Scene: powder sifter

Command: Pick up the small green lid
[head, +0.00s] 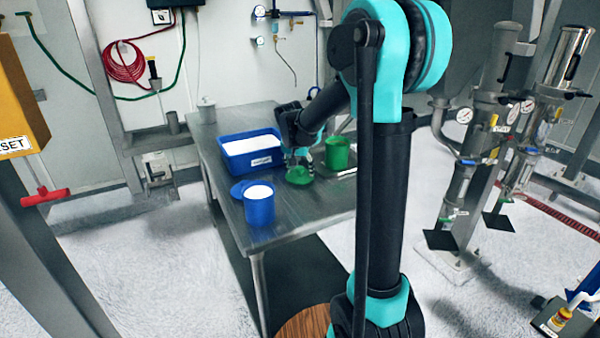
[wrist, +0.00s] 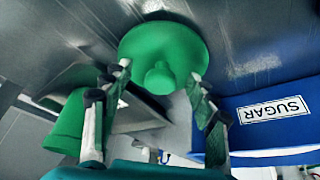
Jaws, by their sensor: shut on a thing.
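The small green lid (head: 299,178) is at the table's middle, below my gripper (head: 298,160). In the wrist view the round lid (wrist: 163,42) and its knob fill the top centre. My gripper (wrist: 158,76) has one finger at each side of the lid and is shut on it. Whether the lid rests on the table or is slightly raised, I cannot tell. The green container (head: 338,153) stands upright just right of the lid; it also shows at left in the wrist view (wrist: 68,130).
A blue bin labelled SUGAR (wrist: 270,128) with white powder lies left of my gripper in the head view (head: 250,165). A blue cup of white powder (head: 259,207) and a blue lid (head: 240,188) are nearer the front of the metal table (head: 305,222). The front right tabletop is clear.

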